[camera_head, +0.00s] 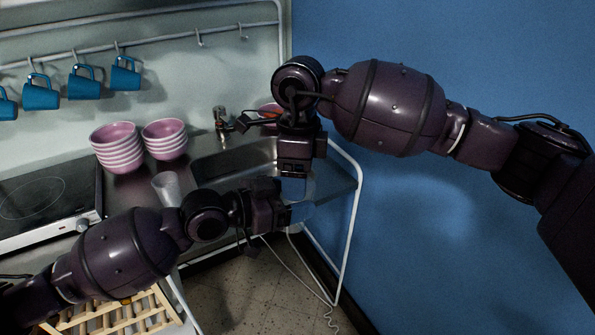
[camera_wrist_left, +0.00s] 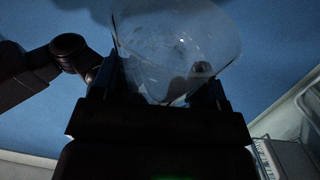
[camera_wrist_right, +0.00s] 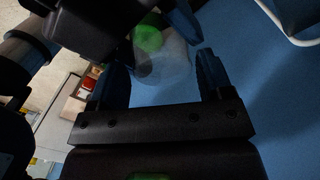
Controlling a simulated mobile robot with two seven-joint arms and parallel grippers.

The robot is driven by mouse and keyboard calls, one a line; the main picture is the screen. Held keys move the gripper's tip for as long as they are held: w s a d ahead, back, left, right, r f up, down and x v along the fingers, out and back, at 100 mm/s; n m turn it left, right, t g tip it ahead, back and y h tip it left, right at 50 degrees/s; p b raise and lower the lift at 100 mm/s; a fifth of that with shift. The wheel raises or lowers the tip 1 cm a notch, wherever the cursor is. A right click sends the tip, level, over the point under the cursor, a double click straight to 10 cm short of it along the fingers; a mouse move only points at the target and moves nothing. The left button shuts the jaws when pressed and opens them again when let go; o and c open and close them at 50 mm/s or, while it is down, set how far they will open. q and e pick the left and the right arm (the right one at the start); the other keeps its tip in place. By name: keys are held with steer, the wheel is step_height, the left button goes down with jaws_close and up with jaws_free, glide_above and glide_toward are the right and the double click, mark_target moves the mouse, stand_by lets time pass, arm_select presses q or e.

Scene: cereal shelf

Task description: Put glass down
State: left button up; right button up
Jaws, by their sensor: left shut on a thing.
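A clear glass (camera_wrist_left: 175,45) is held between the fingers of my left gripper (camera_wrist_left: 160,85) in the left wrist view. In the head view my left gripper (camera_head: 287,213) is off the front right of the counter, with the held glass (camera_head: 303,188) faint against the blue wall. My right gripper (camera_head: 295,172) points down just above it. In the right wrist view the right fingers (camera_wrist_right: 160,75) are apart, and the glass (camera_wrist_right: 165,62) shows in the gap beyond them; I cannot tell whether they touch it. Another clear glass (camera_head: 167,187) stands on the counter.
Two stacks of pink bowls (camera_head: 117,150) stand on the counter (camera_head: 130,195), left of the sink (camera_head: 235,165). A hob (camera_head: 45,195) is at the left. Blue mugs (camera_head: 84,83) hang from a rail. A wooden rack (camera_head: 115,315) is at lower left. A white rail (camera_head: 350,220) borders the counter.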

steer(key=c, duration=0.5)
arm_select(q)
steer(key=o, duration=1.1)
steer(key=shift+c, duration=0.2)
arm_select(e)
steer(key=shift+c, duration=1.1)
arm_select(q)
steer(key=shift+a, duration=0.1)
